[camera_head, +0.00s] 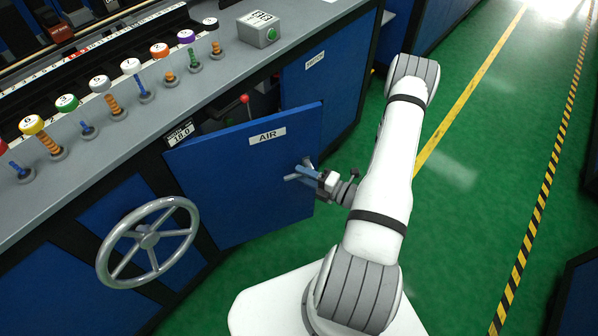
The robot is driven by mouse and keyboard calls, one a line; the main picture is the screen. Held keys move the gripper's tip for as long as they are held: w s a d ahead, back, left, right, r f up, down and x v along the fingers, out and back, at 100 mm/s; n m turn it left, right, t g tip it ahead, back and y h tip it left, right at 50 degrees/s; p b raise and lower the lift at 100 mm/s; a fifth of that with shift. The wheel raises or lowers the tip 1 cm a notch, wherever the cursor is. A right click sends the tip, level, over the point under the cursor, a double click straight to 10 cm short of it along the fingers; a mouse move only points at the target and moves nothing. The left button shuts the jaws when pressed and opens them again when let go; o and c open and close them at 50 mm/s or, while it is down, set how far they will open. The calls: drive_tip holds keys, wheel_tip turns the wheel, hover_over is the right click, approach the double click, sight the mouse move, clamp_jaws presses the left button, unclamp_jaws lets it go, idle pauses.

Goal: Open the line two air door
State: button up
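The blue air door (235,185), labelled AIR, stands partly open on the front of the machine. Its right edge is swung out from the cabinet, and a dark gap shows above its top edge. A grey-blue handle (303,170) sticks out near its right edge. My gripper (322,180) is at this handle, at the end of my white arm, and appears to touch it. The fingers are small and partly merge with the handle, so I cannot tell whether they are shut on it. A red-knobbed lever (244,99) shows in the gap behind the door.
A grey handwheel (148,241) stands out left of the door. A grey ledge (95,150) above carries several numbered coloured knobs and a grey box (258,30). Another blue panel (325,75) is to the right. Green floor (455,180) is clear beyond my arm.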

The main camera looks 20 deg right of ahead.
drive_tip(key=shift+v, duration=2.65)
